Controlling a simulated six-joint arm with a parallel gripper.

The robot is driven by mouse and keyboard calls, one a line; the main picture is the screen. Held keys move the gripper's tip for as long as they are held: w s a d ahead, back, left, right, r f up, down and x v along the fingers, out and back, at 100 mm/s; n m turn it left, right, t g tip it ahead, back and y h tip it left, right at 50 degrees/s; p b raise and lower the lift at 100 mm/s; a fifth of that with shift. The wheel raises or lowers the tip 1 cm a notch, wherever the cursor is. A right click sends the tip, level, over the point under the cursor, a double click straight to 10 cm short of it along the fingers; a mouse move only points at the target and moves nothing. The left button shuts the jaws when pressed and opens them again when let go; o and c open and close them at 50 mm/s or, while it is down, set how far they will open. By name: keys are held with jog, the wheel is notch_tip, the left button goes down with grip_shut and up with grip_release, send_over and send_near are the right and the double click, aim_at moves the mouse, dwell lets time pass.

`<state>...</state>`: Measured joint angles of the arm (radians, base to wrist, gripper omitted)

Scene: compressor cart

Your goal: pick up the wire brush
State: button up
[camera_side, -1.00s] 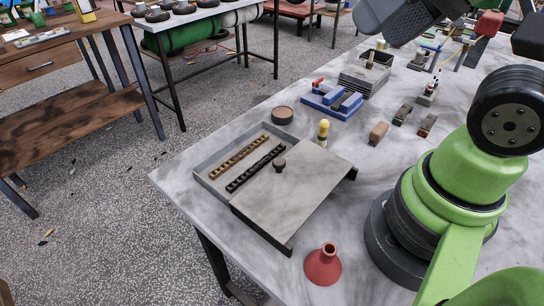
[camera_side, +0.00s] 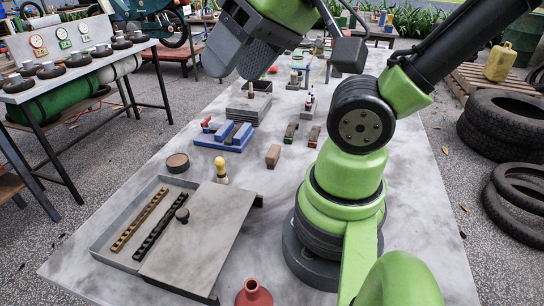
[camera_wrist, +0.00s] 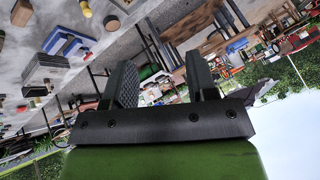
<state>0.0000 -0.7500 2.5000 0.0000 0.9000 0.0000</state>
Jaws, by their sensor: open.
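No wire brush can be named for certain. A wooden-brown block (camera_side: 273,156) and two smaller dark, brown-topped pieces, one on the left (camera_side: 290,132) and one on the right (camera_side: 314,136), lie on the marble table and could be brushes; bristles are too small to make out. My gripper (camera_wrist: 160,62) is open in the wrist view, its two dark fingers apart with nothing between them. In the side view my gripper (camera_side: 224,62) hangs in the air at the upper left of the table, well above it and clear of these pieces.
A grey tray (camera_side: 109,224) with a sliding lid is at the near left. A red funnel (camera_side: 254,295) is in front.

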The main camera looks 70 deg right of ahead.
dwell(0.3)
jog(key=o, duration=0.8)
